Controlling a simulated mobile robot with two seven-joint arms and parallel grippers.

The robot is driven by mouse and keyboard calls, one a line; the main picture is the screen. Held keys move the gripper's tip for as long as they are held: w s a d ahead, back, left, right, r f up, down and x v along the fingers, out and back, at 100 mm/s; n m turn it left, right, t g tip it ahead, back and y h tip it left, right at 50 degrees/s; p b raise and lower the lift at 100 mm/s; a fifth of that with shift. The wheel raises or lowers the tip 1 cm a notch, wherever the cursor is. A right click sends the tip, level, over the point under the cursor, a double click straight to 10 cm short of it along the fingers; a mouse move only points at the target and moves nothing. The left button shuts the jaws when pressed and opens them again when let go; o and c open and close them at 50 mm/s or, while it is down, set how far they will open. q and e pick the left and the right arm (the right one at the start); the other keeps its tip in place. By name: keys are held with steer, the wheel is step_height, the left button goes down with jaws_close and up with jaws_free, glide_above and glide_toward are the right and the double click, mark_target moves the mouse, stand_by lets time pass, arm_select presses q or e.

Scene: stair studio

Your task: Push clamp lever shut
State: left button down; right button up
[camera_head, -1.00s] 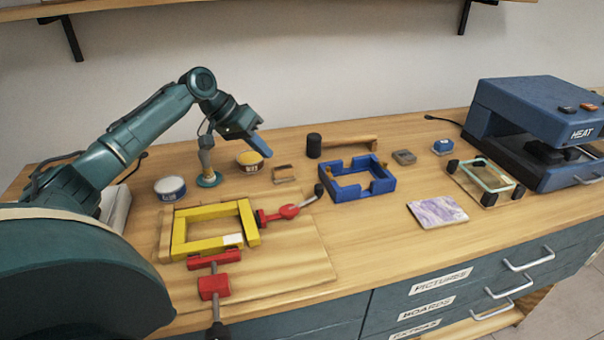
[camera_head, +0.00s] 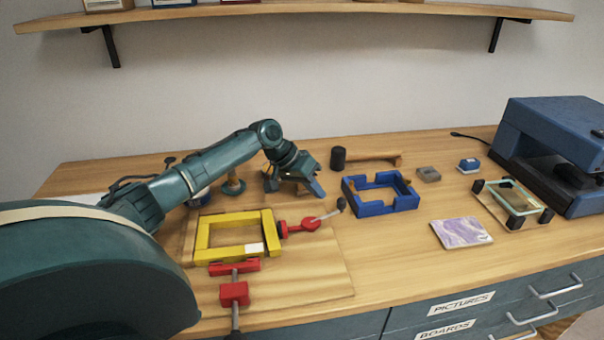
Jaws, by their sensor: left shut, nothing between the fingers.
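A yellow frame (camera_head: 203,240) lies on a wooden board. A red toggle clamp (camera_head: 297,228) sits at its right side, its grey lever sloping up right to a black knob (camera_head: 341,204). A second red clamp (camera_head: 234,293) sits at the frame's front side, its lever pointing to the picture's bottom edge. My left gripper (camera_head: 318,190) is shut and empty, low behind the right clamp and a little left of the black knob, apart from it in the picture. Its exact height above the table is hard to tell. My right gripper is not in view.
A blue square frame (camera_head: 388,209) stands close to the right of the gripper. Behind it lie a mallet (camera_head: 370,158) and a grey block (camera_head: 428,174). A purple patterned tile (camera_head: 461,233) and a blue heat press (camera_head: 550,130) are further right. The board's front right is clear.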

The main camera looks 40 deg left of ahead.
arm_select(q)
steer(key=shift+d+r, duration=0.25)
steer(key=shift+d, duration=0.9)
steer(key=shift+w+d+f, duration=0.1)
steer(key=shift+d, duration=0.3)
